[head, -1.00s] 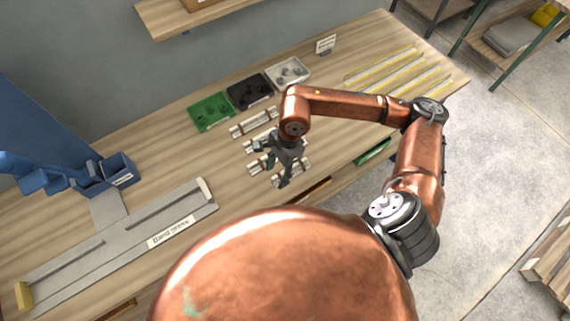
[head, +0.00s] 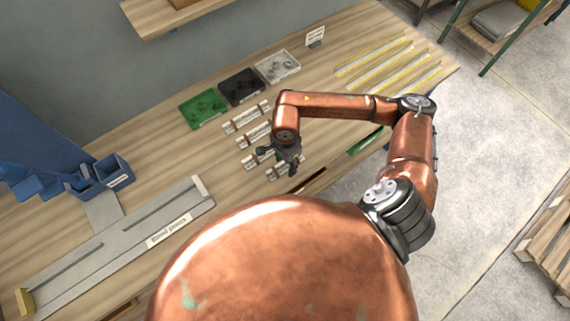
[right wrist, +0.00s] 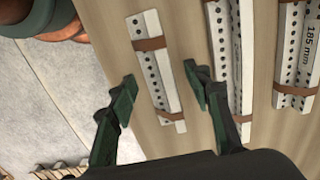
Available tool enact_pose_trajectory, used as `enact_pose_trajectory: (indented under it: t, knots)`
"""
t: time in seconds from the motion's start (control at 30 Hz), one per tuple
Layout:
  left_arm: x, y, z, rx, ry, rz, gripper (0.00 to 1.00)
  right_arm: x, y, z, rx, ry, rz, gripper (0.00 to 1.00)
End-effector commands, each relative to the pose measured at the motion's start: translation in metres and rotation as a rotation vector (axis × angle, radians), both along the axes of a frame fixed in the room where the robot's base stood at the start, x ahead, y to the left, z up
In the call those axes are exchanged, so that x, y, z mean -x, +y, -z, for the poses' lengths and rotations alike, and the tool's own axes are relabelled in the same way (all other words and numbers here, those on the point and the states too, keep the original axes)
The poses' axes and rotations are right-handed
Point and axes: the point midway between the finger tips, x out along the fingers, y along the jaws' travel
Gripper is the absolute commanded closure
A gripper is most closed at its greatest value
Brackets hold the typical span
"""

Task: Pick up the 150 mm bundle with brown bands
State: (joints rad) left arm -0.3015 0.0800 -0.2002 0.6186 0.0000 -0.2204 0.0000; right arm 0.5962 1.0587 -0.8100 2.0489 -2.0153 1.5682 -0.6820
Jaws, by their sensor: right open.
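Several metal strip bundles with brown bands lie in a row on the wooden bench. The front one (right wrist: 160,80), a short perforated bundle with two brown bands, lies between my right fingertips in the right wrist view. Its label cannot be read, so I cannot confirm its length. My right gripper (right wrist: 160,78) is open above it, with no visible contact; it also shows over the front bundles in the head view (head: 279,160), partly hiding them. A neighbouring bundle (right wrist: 225,50) and one marked 185 mm (right wrist: 296,50) lie to the right in the wrist view. My left gripper is not in view.
Green (head: 203,108), black (head: 241,87) and clear (head: 278,66) trays stand behind the bundles. Long yellow-edged strips (head: 390,65) lie at the right. A grey punch fixture (head: 120,240) and blue bins (head: 108,172) are at the left. The bench's front edge is close to the gripper.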

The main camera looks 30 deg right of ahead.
Motion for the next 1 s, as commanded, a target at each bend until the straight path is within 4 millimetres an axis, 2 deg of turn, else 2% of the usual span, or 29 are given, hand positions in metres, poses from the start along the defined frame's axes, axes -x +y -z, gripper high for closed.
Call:
enact_pose_trajectory:
  t: [0.13,0.77,1.0]
  knots:
    - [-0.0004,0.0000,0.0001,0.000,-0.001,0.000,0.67,0.0003,-0.0001,-0.0002,0.000,0.000,0.000,0.56]
    - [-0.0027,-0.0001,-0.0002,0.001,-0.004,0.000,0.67,0.0003,-0.0001,-0.0007,0.000,0.000,0.000,0.99]
    - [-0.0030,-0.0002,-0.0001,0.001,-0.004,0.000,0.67,0.0001,0.0000,-0.0009,0.000,0.000,0.000,1.00]
